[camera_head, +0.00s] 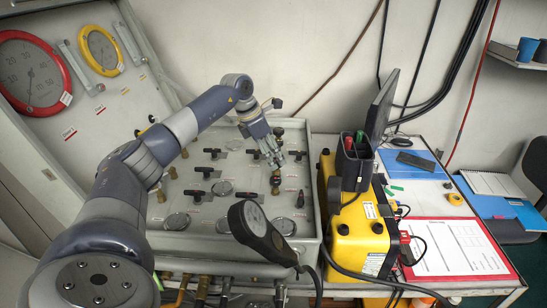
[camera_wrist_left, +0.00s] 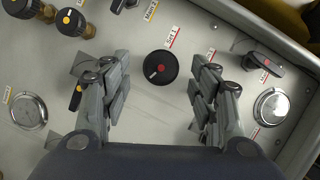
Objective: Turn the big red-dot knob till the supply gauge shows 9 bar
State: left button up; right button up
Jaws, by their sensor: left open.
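A round black knob with a red mark at its centre (camera_wrist_left: 160,67) stands on the grey panel between my left gripper's fingers in the left wrist view. A red-edged label is beside it. My left gripper (camera_wrist_left: 160,98) is open, with a finger on either side and clear room around the knob. In the head view my left gripper (camera_head: 273,155) is over the right part of the panel (camera_head: 235,240); I cannot make out the knob there. Two small panel gauges, left (camera_wrist_left: 28,112) and right (camera_wrist_left: 271,106), have unreadable faces. I cannot tell which gauge is the supply gauge.
Brass-necked knobs with yellow dots (camera_wrist_left: 73,23) and a black lever (camera_wrist_left: 263,64) stand near the gripper. A black handheld gauge (camera_head: 256,219) stands in front. Red-rimmed (camera_head: 30,75) and yellow-rimmed (camera_head: 102,50) gauges are at upper left. A yellow case (camera_head: 356,235) is to the right.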

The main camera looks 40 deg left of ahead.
pick_arm(q)
jog(key=v, duration=1)
jog(key=shift+r, duration=0.15)
dwell(0.4)
